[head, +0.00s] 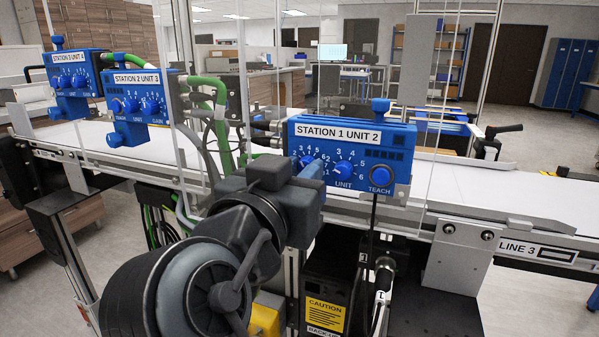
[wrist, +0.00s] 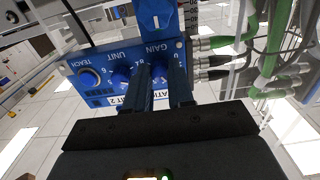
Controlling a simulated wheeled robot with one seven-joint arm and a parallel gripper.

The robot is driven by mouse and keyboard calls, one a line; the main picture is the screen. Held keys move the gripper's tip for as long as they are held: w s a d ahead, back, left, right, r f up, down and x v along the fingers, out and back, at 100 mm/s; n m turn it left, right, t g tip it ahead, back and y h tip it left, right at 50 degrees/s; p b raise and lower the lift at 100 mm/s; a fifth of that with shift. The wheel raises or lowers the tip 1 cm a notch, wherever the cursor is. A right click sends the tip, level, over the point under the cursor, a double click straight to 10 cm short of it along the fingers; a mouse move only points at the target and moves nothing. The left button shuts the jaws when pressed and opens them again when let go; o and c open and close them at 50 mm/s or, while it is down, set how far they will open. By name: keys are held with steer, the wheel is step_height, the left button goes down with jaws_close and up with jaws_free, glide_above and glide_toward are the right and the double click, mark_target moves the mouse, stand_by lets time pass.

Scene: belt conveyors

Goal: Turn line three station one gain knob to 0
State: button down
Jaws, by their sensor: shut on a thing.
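The blue station 1 unit 2 box (head: 352,137) stands on the line 3 conveyor in the head view. Its gain knob (wrist: 159,72) is at the end of my gripper (wrist: 163,74) in the wrist view. My gripper is shut on the gain knob, with a finger on each side. In the head view my arm covers most of the gain dial, and only some upper scale numbers show. The knob's pointer is hidden, so I cannot tell its setting. The unit knob (head: 342,168) and teach knob (head: 380,176) sit to the right in the head view.
A LINE 3 label (head: 517,249) is on the conveyor's side rail. Clear panels stand around the box. Station 2 unit 3 (head: 137,97) and another blue box (head: 73,75) stand left. Green and grey cables (wrist: 252,55) run close beside the box.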

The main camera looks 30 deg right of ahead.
steer(key=shift+n, duration=0.4)
steer(key=n+p, duration=0.1)
steer(key=n, duration=0.1)
steer(key=n+p, duration=0.1)
steer(key=shift+r+n, duration=0.2)
steer(key=shift+n, duration=0.2)
steer(key=n+p, duration=0.3)
steer(key=n, duration=0.1)
steer(key=shift+r+n+p, duration=0.15)
steer(key=shift+n+p, duration=0.15)
steer(key=shift+p, duration=0.1)
steer(key=n+p, duration=0.6)
steer(key=p, duration=0.2)
steer(key=shift+r, duration=0.1)
steer(key=n+p, duration=0.2)
steer(key=shift+p, duration=0.35)
steer(key=shift+f+n, duration=0.2)
steer(key=shift+n, duration=0.1)
steer(key=shift+f+p, duration=0.1)
steer(key=shift+p, duration=0.3)
steer(key=c, duration=1)
jaws_free()
